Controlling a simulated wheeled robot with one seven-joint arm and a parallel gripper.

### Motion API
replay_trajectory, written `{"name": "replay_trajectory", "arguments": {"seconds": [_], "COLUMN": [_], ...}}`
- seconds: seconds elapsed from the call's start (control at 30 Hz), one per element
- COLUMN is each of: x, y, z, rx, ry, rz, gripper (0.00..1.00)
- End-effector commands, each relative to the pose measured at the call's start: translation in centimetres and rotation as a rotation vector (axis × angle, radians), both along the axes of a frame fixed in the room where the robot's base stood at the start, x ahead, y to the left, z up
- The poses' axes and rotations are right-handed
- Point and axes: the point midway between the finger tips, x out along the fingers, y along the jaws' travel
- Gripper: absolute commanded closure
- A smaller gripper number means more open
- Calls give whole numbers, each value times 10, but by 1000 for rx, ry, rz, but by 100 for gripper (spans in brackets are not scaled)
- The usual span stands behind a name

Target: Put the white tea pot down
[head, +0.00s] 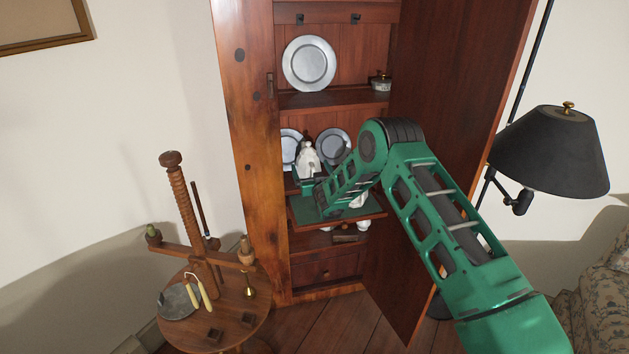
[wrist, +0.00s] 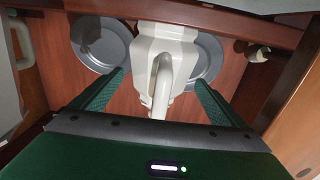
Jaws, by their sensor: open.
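The white tea pot (head: 308,154) stands upright on a middle shelf of the wooden cupboard, in front of two pewter plates. In the wrist view the tea pot (wrist: 165,52) fills the upper middle, with its handle toward me. My gripper (wrist: 160,78) is open, one finger on each side of the handle, with visible gaps between the fingers and the pot. In the head view my gripper (head: 309,182) is at the shelf just in front of the pot. The pot's base is hidden there by my gripper.
Pewter plates (head: 333,146) stand behind the pot; one also shows in the wrist view (wrist: 98,45). A larger plate (head: 309,63) and a small lidded pot (head: 381,81) are on the shelf above. The open cupboard door (head: 402,250) is at right. A round wooden table (head: 240,315) stands at left.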

Motion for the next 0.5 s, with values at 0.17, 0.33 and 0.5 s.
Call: {"name": "replay_trajectory", "arguments": {"seconds": [0.17,0.33,0.5], "x": [-34,-61,-78], "y": [-6,-10,-13], "z": [0,0,-1], "rx": [1,0,1], "ry": [2,2,1], "rz": [0,0,0], "gripper": [7,7,7]}}
